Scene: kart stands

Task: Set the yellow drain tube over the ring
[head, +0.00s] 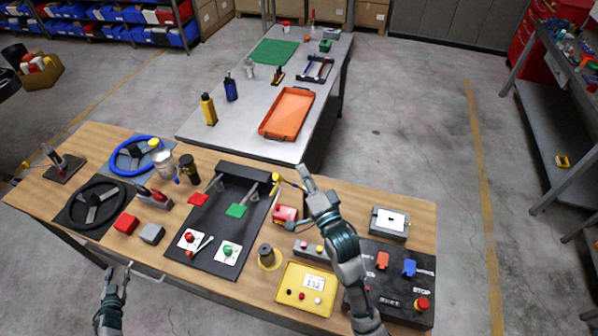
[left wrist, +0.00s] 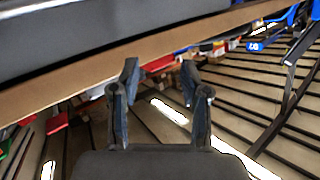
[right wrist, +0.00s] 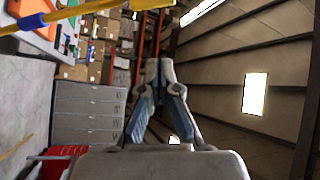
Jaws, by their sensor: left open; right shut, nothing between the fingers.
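A thin yellow tube (head: 290,184) stands at the back edge of the wooden bench, beside my right gripper. A yellow tube also crosses the upper left of the right wrist view (right wrist: 82,10), apart from the fingers. A yellow ring-like band (head: 262,265) lies around the foot of a dark cylinder (head: 267,251); I cannot tell if it is the task's ring. My right gripper (head: 305,172) is shut and empty, above the bench's back edge; its closed tips show in the right wrist view (right wrist: 158,65). My left gripper (head: 118,272) is open and empty, in front of the bench.
A pedal board (head: 225,220) fills the bench's middle. Behind is a grey table with an orange tray (head: 287,112).

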